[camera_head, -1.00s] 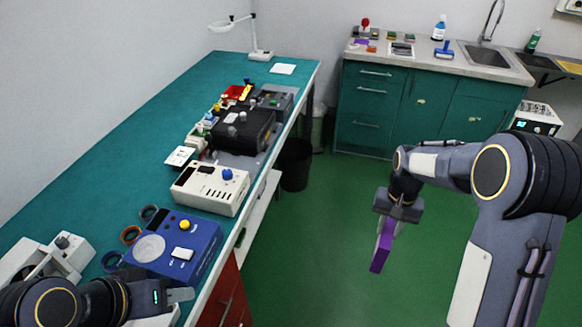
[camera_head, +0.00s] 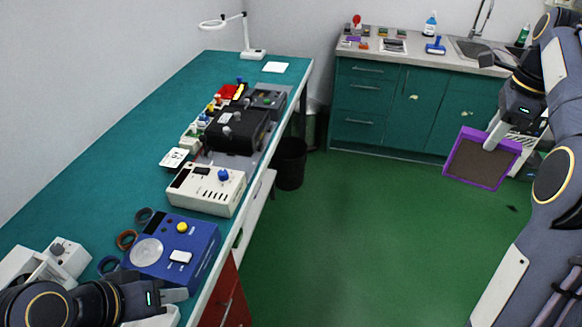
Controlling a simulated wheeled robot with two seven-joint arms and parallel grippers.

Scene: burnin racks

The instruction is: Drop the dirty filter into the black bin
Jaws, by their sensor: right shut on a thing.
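The dirty filter (camera_head: 478,163) is a flat square with a purple frame and a brown-grey face. My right gripper (camera_head: 492,143) is shut on its upper right edge and holds it in the air over the green floor at the right. The black bin (camera_head: 291,165) stands on the floor beside the bench, well to the left of the filter. My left gripper (camera_head: 176,295) is low at the left, near the front of the blue device; its fingers are too overlapped to tell open from shut.
The teal bench (camera_head: 100,160) holds a blue device (camera_head: 175,248), a cream device (camera_head: 207,190) and a black case (camera_head: 238,130). A green cabinet with a sink (camera_head: 395,105) stands at the back. The green floor between bin and filter is clear.

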